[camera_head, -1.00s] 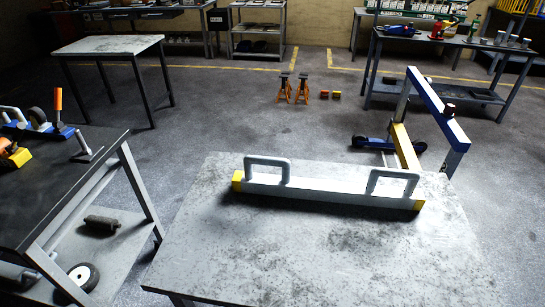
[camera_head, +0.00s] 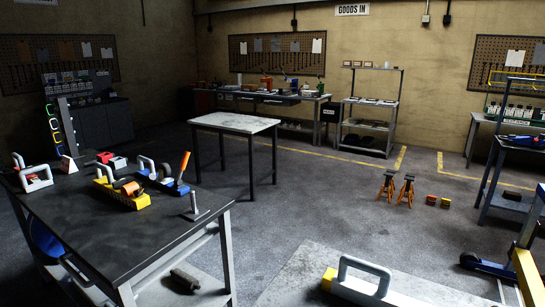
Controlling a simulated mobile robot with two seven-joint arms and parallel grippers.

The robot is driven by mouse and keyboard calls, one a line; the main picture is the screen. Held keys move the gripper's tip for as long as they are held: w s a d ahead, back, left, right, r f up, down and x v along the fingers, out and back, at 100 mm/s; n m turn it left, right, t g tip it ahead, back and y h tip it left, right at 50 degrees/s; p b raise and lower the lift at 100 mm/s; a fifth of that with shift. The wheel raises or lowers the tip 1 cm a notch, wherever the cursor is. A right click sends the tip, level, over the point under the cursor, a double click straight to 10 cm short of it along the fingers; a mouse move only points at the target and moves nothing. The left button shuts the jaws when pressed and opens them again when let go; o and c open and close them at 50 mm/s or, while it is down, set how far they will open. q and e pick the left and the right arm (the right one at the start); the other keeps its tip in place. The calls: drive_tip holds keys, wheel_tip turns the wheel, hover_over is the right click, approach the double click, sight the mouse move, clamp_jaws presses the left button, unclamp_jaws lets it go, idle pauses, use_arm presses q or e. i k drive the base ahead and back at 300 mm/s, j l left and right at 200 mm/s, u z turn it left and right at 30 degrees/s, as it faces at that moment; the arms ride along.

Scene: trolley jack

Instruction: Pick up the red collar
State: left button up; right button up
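I cannot surely make out a red collar in this view. A small red-and-white object (camera_head: 113,161) lies at the back of the dark workbench (camera_head: 95,238) on the left; it is too small to tell what it is. Another white-handled piece with some red (camera_head: 36,179) stands at the bench's left end. Neither of my grippers is in view.
The bench also bears a yellow-based tool (camera_head: 124,194), a blue-based tool with an orange lever (camera_head: 180,172) and a grey upright pin (camera_head: 195,205). A light-topped table (camera_head: 235,123) stands behind. A grey table (camera_head: 300,278) is at front. Open floor lies between.

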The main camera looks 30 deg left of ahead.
sight(103, 158)
drive_tip(key=u, duration=3.05)
drive_tip(key=i+j+u, duration=0.15)
drive_tip(key=u, duration=0.25)
drive_tip(key=i+u, duration=0.4)
drive_tip(key=i+l+z, duration=0.1)
drive_tip(key=i+z, duration=0.3)
drive_tip(key=i, duration=0.15)
drive_tip(key=i+j+z, duration=0.1)
drive_tip(key=i+z, duration=0.3)
drive_tip(key=i, duration=3)
drive_tip(key=l+z, duration=0.05)
